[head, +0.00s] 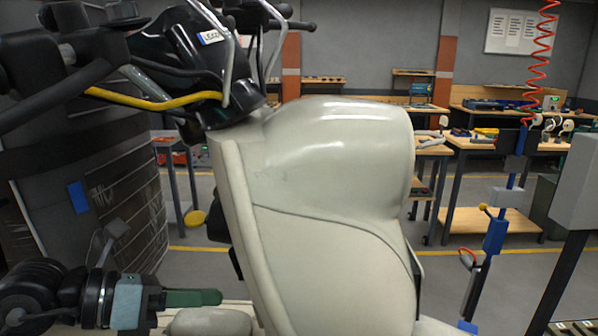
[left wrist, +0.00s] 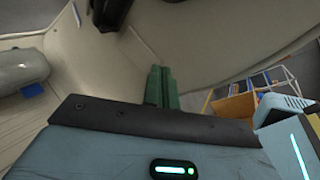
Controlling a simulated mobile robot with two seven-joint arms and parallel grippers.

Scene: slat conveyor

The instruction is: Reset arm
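My left gripper (head: 193,298) comes in from the lower left of the head view, beside the lower part of a large cream scooter-like body (head: 330,215). Its green fingers also show in the left wrist view (left wrist: 161,88), lying side by side with no gap that I can see. They look shut, with nothing visible between them. A cream surface fills much of the background there; contact with it cannot be told. My right gripper is not in view.
Black handlebar parts (head: 190,65) with cables and a yellow tube are at upper left. A blue stand (head: 494,235) and a grey box (head: 578,185) on a dark post are at right. Workbenches (head: 500,142) stand behind. Grey floor (head: 520,275) shows between them.

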